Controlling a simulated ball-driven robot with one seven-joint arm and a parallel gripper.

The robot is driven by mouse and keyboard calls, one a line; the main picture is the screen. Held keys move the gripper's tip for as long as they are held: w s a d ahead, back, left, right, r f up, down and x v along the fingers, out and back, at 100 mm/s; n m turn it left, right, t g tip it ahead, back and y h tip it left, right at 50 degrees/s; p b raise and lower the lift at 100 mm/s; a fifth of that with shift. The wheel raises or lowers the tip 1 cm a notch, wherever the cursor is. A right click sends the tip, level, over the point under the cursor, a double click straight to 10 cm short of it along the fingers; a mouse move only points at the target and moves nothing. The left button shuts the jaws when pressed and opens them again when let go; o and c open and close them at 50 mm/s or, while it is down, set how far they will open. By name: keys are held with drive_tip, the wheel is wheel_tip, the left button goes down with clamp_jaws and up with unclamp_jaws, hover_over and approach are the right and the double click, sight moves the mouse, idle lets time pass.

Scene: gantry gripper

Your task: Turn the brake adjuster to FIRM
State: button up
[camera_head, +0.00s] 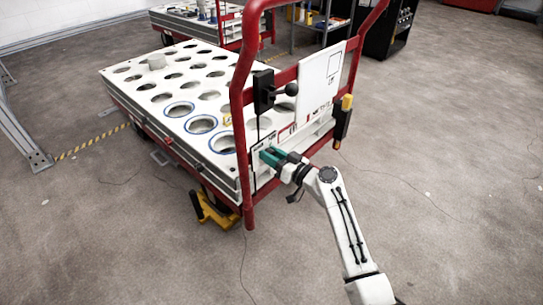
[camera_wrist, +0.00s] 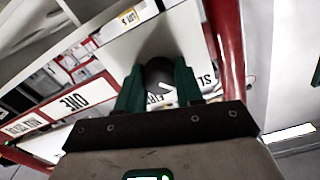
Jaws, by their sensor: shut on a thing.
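The brake adjuster is a dark round knob (camera_wrist: 160,71) on a white panel (camera_wrist: 125,50) in the wrist view. My gripper (camera_wrist: 159,86) has its two green fingers closed on either side of the knob. A small white mark shows on the near side of the knob, but its exact direction is unclear. A label that seems to read FIRM (camera_wrist: 154,99) is partly covered beside the left finger. A label starting SL (camera_wrist: 207,80) shows at the right finger. In the head view my gripper (camera_head: 273,156) is at the cart's end panel and hides the knob.
The white cart (camera_head: 120,98) has a top full of round holes and a red tubular handle frame (camera_head: 240,110) close around my gripper. A black lever box with a ball (camera_head: 264,91) is above it. A yellow-black wheel part (camera_head: 212,208) is below. Open floor lies to the right.

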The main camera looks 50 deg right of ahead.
drive_tip(key=m, duration=0.4)
drive_tip(key=shift+m, duration=0.4)
drive_tip(key=m+p, duration=0.1)
drive_tip(key=m, duration=0.4)
drive_tip(key=shift+d+p, duration=0.1)
drive_tip(key=shift+p, duration=0.3)
drive_tip(key=m+p, duration=0.2)
drive_tip(key=m, duration=0.3)
drive_tip(key=shift+m, duration=0.4)
drive_tip(key=shift+f+m+p, duration=0.2)
drive_tip(key=shift+m+p, duration=0.95)
drive_tip(key=shift+m, duration=1.15)
drive_tip(key=o, duration=1)
